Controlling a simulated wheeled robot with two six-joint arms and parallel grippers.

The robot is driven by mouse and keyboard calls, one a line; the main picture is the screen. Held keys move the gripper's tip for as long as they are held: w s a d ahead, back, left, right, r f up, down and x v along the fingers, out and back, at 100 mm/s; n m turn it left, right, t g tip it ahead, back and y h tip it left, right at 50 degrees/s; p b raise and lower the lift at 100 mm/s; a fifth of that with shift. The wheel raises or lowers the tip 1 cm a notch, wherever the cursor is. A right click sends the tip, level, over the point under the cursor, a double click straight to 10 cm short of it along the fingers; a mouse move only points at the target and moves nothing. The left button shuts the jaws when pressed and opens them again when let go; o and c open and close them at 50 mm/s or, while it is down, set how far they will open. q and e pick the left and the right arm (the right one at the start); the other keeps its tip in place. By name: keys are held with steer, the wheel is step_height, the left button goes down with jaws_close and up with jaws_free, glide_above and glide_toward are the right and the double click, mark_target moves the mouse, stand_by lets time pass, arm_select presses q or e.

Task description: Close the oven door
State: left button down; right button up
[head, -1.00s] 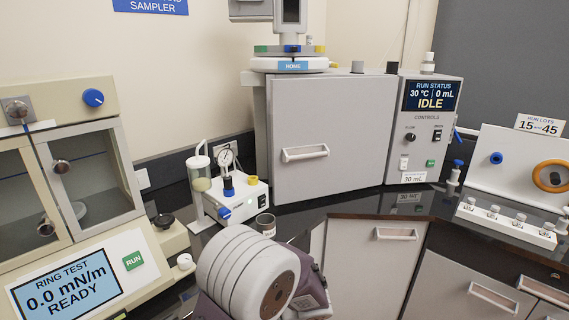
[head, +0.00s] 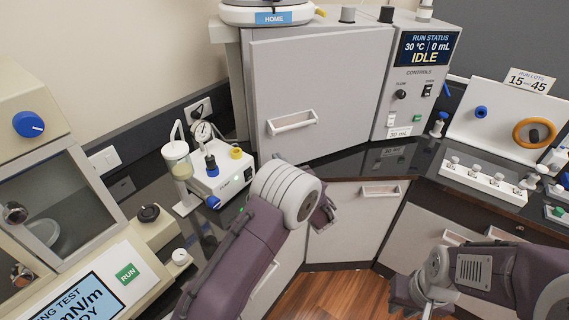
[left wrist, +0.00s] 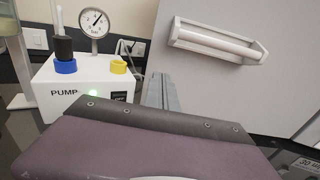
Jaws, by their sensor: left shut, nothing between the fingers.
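The oven is the tall grey cabinet whose door (head: 345,75) has a white bar handle (head: 292,122) low on its left. The door looks flush or nearly flush with the body; I cannot tell whether a small gap is left. The handle also shows at upper right in the left wrist view (left wrist: 215,42). My left gripper (head: 324,214) is shut and empty, below the handle and in front of the counter edge, apart from the door. My right gripper (head: 425,298) is low at the right; its fingers are too unclear to tell their state.
A white pump unit (head: 222,182) with a gauge and bottle stands left of the oven. The ring tester (head: 65,240) is at the far left. A control panel (head: 412,85) reads IDLE. A rack of valves (head: 485,181) is at right. Open floor (head: 335,293) lies below.

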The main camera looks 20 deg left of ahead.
mark_target(267, 143)
arm_select(q)
steer(key=x, duration=0.1)
steer(key=p+x, duration=0.1)
steer(key=x, duration=0.3)
steer(key=shift+a+r, duration=0.1)
steer(key=shift+r, duration=0.3)
steer(key=shift+w+a+f, duration=0.25)
steer(key=shift+w+a, duration=0.3)
steer(key=shift+w, duration=0.15)
steer(key=shift+s+d, duration=0.1)
